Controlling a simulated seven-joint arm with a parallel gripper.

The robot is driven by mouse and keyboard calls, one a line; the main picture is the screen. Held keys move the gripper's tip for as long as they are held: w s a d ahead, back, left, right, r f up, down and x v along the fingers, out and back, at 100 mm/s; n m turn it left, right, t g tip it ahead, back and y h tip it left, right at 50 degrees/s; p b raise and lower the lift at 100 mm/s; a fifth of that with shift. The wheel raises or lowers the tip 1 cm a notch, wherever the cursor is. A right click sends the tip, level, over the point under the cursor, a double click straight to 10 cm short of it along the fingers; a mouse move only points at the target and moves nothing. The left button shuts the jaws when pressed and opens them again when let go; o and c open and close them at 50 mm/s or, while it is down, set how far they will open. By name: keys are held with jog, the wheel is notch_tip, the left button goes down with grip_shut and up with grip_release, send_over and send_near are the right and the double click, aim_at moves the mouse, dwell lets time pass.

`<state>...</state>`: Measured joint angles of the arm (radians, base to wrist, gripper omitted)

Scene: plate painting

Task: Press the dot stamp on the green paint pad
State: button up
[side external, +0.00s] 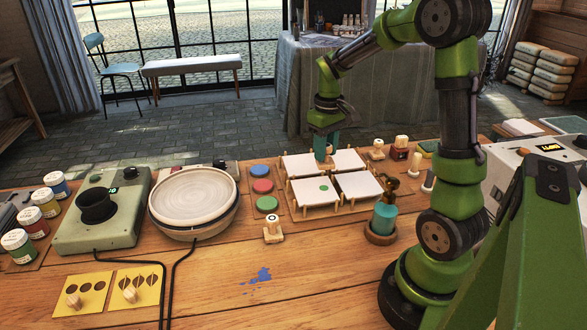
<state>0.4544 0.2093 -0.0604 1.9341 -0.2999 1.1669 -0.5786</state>
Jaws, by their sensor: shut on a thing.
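The green paint pad (267,203) is the nearest of three round pads in a column left of the white tiles. Nothing is touching it. My gripper (326,152) is over the back pair of white tiles, pointing down, to the right of and behind the green pad. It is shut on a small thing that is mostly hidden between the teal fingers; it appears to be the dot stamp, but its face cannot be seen. A green dot (323,188) marks the front left white tile (309,198).
The red pad (262,187) and blue pad (259,171) lie behind the green one. A stamp on a small stand (272,229) is just in front.

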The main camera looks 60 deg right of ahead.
jog(key=shift+n, duration=0.8)
jog(key=w+a, duration=0.2)
jog(key=w+a+f, duration=0.1)
jog(key=w+a, duration=0.1)
jog(key=w+a+f, duration=0.1)
jog(key=w+a, duration=0.1)
jog(key=a, duration=0.1)
jog(key=shift+w+a+f, duration=0.1)
jog(key=shift+w+f, duration=0.05)
jog(key=shift+w, duration=0.25)
jog(key=w+a+m, duration=0.2)
jog(key=w+a, duration=0.2)
jog(key=shift+w+d+f, duration=0.1)
jog(key=shift+d+f, duration=0.05)
jog(key=shift+f, duration=1.4)
jog(key=shift+w+d+f, duration=0.1)
jog(key=shift+f, duration=1.4)
jog(key=shift+f, duration=0.6)
jog(key=shift+r, duration=3.6)
